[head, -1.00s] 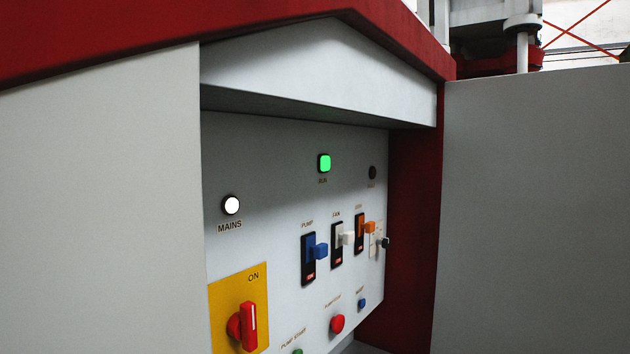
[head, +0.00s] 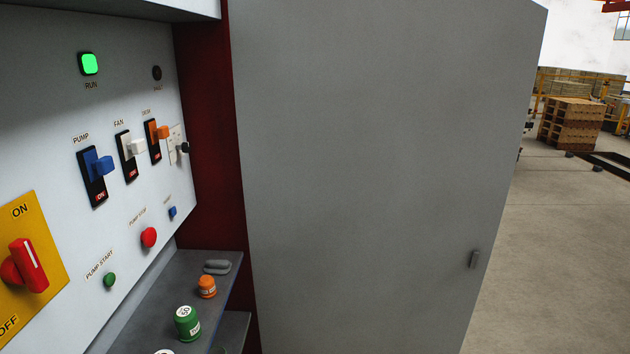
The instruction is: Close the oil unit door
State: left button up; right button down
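The oil unit door (head: 370,170) is a large grey panel in the middle of the head view. It stands open, swung out to the right of the control panel, its left edge along the dark red frame (head: 208,130). The control panel (head: 60,130) of the unit is exposed at left, with a lit green RUN lamp (head: 89,64) and a red rotary switch (head: 25,266) on a yellow plate. Neither of my grippers is in view.
A grey shelf (head: 215,290) inside the unit holds a green container (head: 187,323), an orange container (head: 207,287) and a dark grey item (head: 217,267). Right of the door is open concrete floor (head: 560,220), with stacked wooden pallets (head: 571,122) farther back.

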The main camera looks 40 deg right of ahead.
aim_at(380, 140)
jog(key=z, duration=1.7)
jog(key=i+l, duration=0.35)
jog(key=l, duration=0.25)
jog(key=u, duration=0.05)
